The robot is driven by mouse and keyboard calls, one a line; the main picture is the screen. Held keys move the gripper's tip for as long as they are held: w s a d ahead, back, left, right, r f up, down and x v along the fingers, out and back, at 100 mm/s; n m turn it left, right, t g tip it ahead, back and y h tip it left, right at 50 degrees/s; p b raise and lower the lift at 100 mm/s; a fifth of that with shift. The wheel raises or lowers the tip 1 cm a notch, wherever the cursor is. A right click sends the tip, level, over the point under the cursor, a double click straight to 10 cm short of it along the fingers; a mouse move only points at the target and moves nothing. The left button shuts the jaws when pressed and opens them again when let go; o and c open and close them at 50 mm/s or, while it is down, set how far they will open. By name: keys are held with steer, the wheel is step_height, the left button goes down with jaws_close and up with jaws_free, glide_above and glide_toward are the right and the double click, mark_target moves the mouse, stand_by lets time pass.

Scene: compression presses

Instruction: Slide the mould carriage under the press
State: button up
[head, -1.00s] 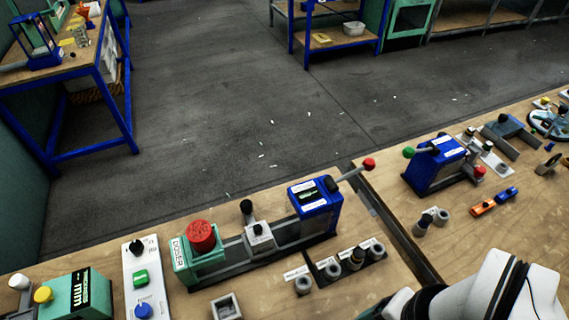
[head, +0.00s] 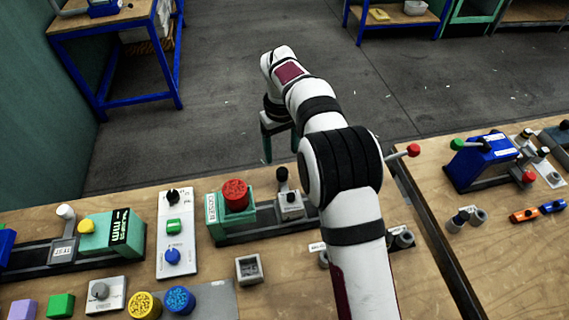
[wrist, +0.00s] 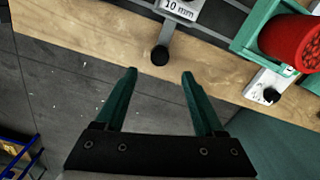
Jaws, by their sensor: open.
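My gripper (head: 282,154), with green fingers, is open and empty beyond the bench's far edge. In the wrist view the knob sits just past the gap between the fingertips (wrist: 159,74). My arm hides the blue press; its red-tipped lever (head: 412,151) shows.
A white control panel (head: 176,238) stands left of the rail, beside a teal machine (head: 112,233). A small square grey holder (head: 249,268) is in front. A second blue press (head: 482,163) stands on the right-hand bench. Open floor lies behind the bench.

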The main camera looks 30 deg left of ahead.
mark_target(282, 171)
step_height(282, 171, down, 8)
steer(key=shift+f, duration=0.1)
jaws_close()
stand_by(0.4)
stand_by(1.1)
